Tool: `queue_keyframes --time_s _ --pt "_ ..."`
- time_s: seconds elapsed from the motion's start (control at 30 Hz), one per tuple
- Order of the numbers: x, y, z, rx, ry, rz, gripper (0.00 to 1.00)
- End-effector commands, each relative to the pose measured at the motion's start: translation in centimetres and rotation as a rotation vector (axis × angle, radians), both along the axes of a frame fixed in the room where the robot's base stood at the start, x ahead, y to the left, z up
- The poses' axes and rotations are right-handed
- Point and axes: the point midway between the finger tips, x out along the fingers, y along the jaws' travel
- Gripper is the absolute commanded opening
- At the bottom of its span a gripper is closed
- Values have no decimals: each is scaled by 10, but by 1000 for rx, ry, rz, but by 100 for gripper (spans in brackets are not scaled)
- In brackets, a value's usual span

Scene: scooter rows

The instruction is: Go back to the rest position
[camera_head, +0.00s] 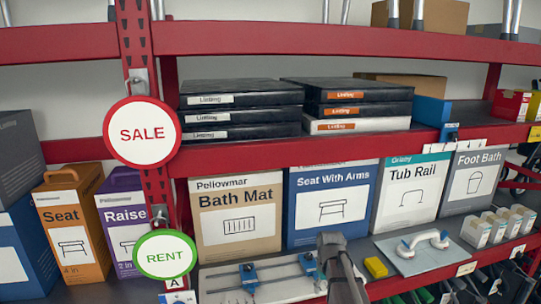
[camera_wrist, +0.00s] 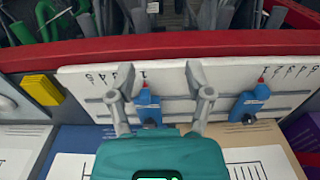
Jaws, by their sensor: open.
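My gripper (camera_wrist: 159,78) is open in the wrist view. Its two fingers stand apart over a white board with marked scales (camera_wrist: 100,82). A blue slider (camera_wrist: 148,108) on the board shows between the fingers, with no finger clearly touching it. A second blue slider (camera_wrist: 250,100) is to the right. In the head view my gripper (camera_head: 335,250) shows at the lower middle, in front of the shelf and beside the board (camera_head: 225,280). Its fingertips are hard to make out there. The rest position is not marked in either view.
Red shelf beams (camera_head: 330,38) cross above, and a red post (camera_head: 137,60) with SALE (camera_head: 143,132) and RENT (camera_head: 166,255) signs stands left. Boxes such as Bath Mat (camera_head: 237,217) line the shelf behind. A yellow block (camera_head: 376,267) and a handled plate (camera_head: 423,252) lie right of my gripper.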

Motion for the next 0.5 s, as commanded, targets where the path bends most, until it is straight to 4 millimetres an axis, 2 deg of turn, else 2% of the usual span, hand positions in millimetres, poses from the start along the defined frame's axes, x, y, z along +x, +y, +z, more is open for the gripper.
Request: queue_keyframes --time_s 0.23,0.5 --pt "-11 1 -14 0 0 -15 66" --pt "-35 2 -40 0 0 -49 66"
